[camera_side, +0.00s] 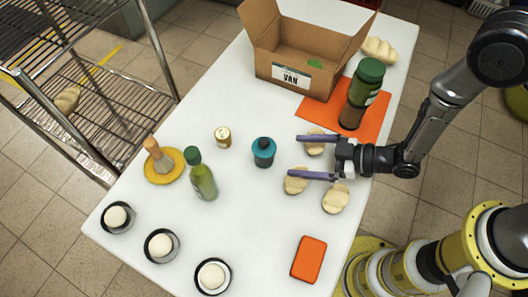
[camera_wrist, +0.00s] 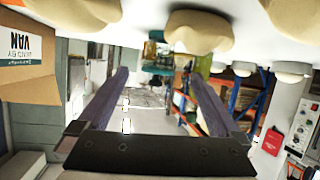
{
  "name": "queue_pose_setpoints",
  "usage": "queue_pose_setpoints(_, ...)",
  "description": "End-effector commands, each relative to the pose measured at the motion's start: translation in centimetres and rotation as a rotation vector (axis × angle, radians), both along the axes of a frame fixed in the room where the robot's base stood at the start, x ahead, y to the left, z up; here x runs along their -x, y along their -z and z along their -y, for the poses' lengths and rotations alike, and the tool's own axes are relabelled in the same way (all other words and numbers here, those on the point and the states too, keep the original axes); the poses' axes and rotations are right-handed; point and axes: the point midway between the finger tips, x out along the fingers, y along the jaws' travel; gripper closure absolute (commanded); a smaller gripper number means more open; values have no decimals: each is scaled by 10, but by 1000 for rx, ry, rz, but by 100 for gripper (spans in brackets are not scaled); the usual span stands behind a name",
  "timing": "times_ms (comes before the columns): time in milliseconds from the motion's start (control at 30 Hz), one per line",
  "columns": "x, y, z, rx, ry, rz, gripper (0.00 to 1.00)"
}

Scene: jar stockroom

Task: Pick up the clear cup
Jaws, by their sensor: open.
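No plainly clear cup stands out. The nearest match is a teal, partly see-through vessel (camera_side: 263,153) with a dark top, upright near the middle of the white table. In the wrist view, where the scene looks upside down, it appears as a teal see-through shape (camera_wrist: 157,55) beyond the fingertips. My gripper (camera_side: 294,156) is open and empty, its two purple fingers pointing left toward this vessel with a gap before it. In the wrist view the open fingers of my gripper (camera_wrist: 158,75) lie to either side of the vessel.
Pale rolls (camera_side: 335,198) lie around and below my fingers. A green bottle (camera_side: 201,176), small jar (camera_side: 223,137) and brush on a yellow dish (camera_side: 163,166) stand farther left. A cardboard box (camera_side: 300,50), orange mat (camera_side: 318,108) and tall green-capped jar (camera_side: 361,92) are at the back.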

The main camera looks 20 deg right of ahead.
Motion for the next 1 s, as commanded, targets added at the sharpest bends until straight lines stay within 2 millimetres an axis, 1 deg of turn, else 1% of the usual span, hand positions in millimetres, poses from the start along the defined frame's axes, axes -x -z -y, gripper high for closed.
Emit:
queue_pose_setpoints(33, -5, 4, -9, -1, -4, 2, 0)
queue_pose_setpoints(200, -20, 15, -30, 0, -1, 0, 0)
queue_pose_setpoints(467, -30, 21, -43, 0, 0, 2, 0)
queue_pose_setpoints(800, -54, 39, -77, 1, 1, 1, 0)
queue_pose_setpoints(1000, -58, 41, -82, -1, 2, 1, 0)
